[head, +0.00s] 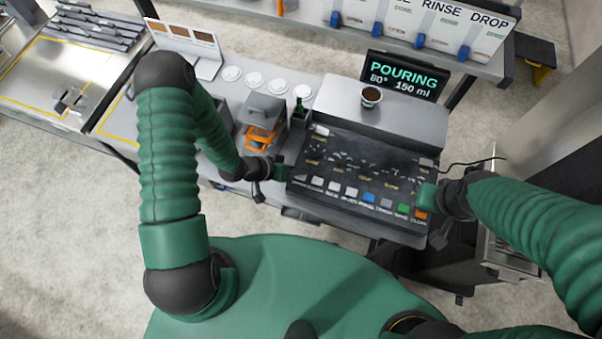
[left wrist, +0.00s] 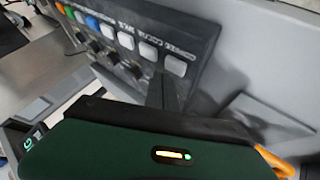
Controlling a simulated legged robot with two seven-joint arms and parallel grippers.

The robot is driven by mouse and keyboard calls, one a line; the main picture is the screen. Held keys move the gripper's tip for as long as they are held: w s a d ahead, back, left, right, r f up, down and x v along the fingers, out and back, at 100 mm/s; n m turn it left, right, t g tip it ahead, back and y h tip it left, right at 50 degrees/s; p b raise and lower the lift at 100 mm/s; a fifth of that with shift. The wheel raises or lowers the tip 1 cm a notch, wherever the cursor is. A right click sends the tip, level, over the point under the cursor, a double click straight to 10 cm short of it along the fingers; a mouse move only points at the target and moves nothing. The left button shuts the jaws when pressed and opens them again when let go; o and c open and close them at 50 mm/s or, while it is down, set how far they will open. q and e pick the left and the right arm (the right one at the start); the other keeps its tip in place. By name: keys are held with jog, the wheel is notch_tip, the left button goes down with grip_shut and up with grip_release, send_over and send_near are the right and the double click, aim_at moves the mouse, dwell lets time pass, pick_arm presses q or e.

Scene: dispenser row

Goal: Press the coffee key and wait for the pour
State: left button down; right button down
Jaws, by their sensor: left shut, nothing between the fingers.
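The dark key panel (head: 350,165) has a front row of white, blue, grey, green and orange keys. The coffee key (left wrist: 176,65) is the white end key in the left wrist view; it is also the leftmost key (head: 302,179) in the head view. My left gripper (head: 284,173) is shut and empty at the panel's left edge. In the wrist view its dark fingertip is close to the coffee key; contact cannot be told. The display (head: 403,77) reads POURING, 80°, 150 ml. A cup (head: 371,96) with brown liquid stands on the machine. My right gripper (head: 428,197) is by the panel's right end, its jaws unclear.
An orange-and-grey device (head: 262,122) and a dark green bottle (head: 299,108) stand left of the panel. Several white lids (head: 253,79) line the counter behind. A rack with RINSE and DROP labels (head: 430,28) is at the back.

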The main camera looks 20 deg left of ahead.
pick_arm(q)
jog(key=shift+r+p, duration=2.2)
jog(key=shift+r, duration=0.4)
jog(key=shift+f, duration=0.1)
jog(key=shift+f, duration=0.15)
jog(key=a+f+g+y+b, duration=0.25)
jog(key=a+y+b, duration=0.35)
jog(key=a+b, duration=0.5)
jog(key=s+d+r+n+y+b, duration=0.1)
jog(key=s+d+b, duration=0.3)
jog(key=s+b, duration=0.4)
jog(key=shift+s+d+r+g+b, duration=0.3)
jog(key=shift+r+g+b, duration=0.15)
jog(key=shift+r+b, duration=0.4)
